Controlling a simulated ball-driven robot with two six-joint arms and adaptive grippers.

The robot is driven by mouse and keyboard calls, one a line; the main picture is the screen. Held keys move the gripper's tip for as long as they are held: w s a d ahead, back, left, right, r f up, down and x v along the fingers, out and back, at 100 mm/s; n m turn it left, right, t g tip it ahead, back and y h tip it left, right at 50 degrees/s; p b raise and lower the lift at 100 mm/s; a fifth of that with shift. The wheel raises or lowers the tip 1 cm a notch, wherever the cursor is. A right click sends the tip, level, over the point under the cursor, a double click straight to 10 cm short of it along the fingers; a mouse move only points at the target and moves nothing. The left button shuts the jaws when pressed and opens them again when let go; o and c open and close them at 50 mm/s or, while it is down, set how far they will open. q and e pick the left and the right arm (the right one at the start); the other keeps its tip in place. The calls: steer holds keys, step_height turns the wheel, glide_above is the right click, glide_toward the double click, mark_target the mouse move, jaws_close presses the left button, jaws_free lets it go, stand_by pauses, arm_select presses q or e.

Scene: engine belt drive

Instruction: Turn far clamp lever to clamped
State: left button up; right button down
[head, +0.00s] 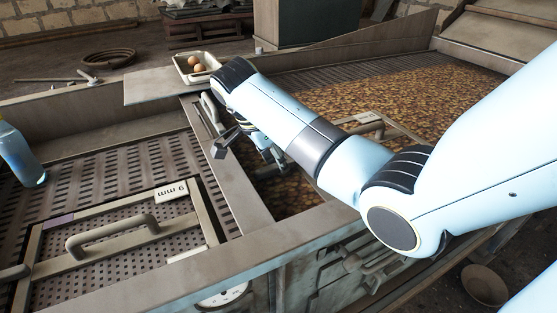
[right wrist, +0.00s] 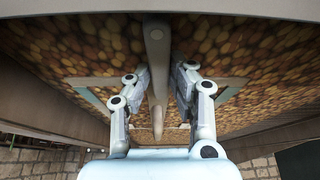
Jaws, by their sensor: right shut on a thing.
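My right gripper (head: 258,146) reaches down over the rail between the left sieve deck and the potato bed. In the right wrist view its two fingers (right wrist: 160,82) stand on either side of a grey-brown bar, which I take as the far clamp lever (right wrist: 156,48), and are shut on it. The bar runs lengthwise between the fingers, its rounded end towards the palm. In the head view my wrist and fingers hide much of the lever, so its angle is unclear there. My left gripper is not in view.
A sieve frame with a handle (head: 112,232) and a "9 mm" label (head: 171,193) lies on the left deck. A clear blue bottle (head: 20,155) stands at the left edge. A tray (head: 186,70) with a few round brown things sits beyond my wrist. Potatoes (head: 400,95) cover the right bed.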

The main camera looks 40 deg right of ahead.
steer(key=shift+m, duration=0.4)
steer(key=c, duration=1.2)
jaws_free()
